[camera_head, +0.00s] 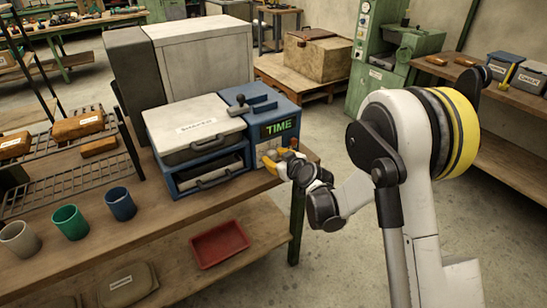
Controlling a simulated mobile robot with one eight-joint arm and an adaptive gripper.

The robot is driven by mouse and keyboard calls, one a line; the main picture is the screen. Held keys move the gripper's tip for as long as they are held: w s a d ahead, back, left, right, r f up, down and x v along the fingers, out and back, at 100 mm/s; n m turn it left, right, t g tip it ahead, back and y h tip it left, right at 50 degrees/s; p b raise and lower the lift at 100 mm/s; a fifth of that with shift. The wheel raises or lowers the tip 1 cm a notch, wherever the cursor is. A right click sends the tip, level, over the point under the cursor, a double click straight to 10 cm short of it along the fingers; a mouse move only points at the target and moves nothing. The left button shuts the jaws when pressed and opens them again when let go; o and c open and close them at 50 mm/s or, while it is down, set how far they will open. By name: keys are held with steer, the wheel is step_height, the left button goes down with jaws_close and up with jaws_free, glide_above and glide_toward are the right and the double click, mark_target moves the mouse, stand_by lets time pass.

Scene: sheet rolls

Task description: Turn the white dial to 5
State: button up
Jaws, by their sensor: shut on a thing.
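The blue machine (262,103) with green TIME lettering (279,127) stands at the right end of the wooden workbench. My gripper (272,160) is at the lower front of this machine, just below the lettering. Its yellowish fingers are shut at the spot where the white dial sits. The dial is almost wholly hidden by the fingers and wrist, and its numbers and pointer setting cannot be read.
A blue and white press (200,135) with a label and handles stands left of the machine. Three cups, grey, green (70,222) and blue, stand at the bench front. A red tray (219,243) lies on the lower shelf.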

steer(key=m+g+y, duration=0.1)
steer(key=m+y, duration=0.1)
steer(key=m, duration=0.1)
steer(key=shift+m, duration=0.4)
steer(key=m+g+y, duration=0.1)
steer(key=m+y, duration=0.1)
steer(key=m, duration=0.2)
steer(key=shift+y, duration=0.4)
stand_by(0.4)
steer(key=o, duration=1.2)
steer(key=shift+a, duration=0.1)
